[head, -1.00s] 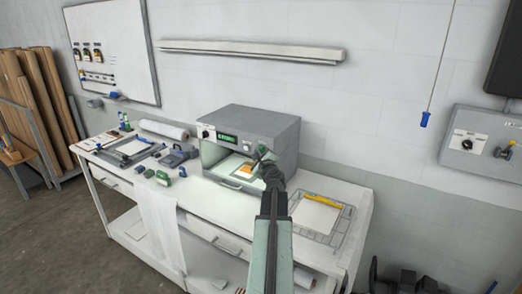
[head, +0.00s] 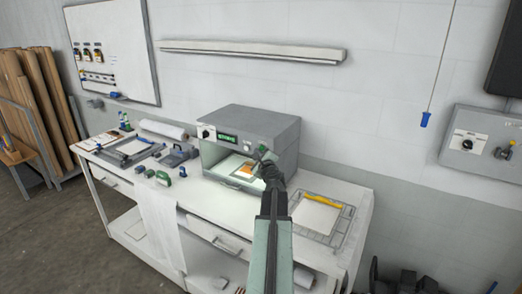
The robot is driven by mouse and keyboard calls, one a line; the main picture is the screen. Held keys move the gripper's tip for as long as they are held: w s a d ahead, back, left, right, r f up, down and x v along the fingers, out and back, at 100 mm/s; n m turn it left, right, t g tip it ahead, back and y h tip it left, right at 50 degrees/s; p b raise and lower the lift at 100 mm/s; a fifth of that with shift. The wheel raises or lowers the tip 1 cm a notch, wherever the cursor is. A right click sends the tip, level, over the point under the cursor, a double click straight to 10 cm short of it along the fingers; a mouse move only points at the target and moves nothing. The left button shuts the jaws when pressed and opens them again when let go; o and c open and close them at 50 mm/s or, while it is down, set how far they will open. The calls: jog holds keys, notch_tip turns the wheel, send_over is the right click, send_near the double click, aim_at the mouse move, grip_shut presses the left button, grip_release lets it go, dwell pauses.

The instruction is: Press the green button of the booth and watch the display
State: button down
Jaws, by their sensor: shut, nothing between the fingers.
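The booth (head: 258,123) is a grey box on the white bench, open at the front and lit inside. Its small green display (head: 227,138) is lit on the front panel, but its characters are too small to read. A black knob (head: 205,134) sits left of the display. My gripper (head: 264,155) is shut and empty at the right end of the booth's front panel. The green button is not clearly visible; my gripper covers that part of the panel, and I cannot tell whether it touches. A sheet with an orange patch (head: 246,169) lies inside the booth.
A wire rack (head: 342,225) with a white sheet and a yellow tool (head: 322,200) is right of the booth. Several tools and a paper roll (head: 164,130) lie to the left. A blue-ended pull cord (head: 424,120) hangs at right.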

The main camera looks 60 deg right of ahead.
dwell(0.6)
jog(key=shift+d, duration=0.45)
jog(key=shift+d, duration=0.35)
dwell(0.4)
jog(key=shift+a, duration=0.8)
jog(key=a, duration=0.5)
dwell(0.4)
dwell(0.6)
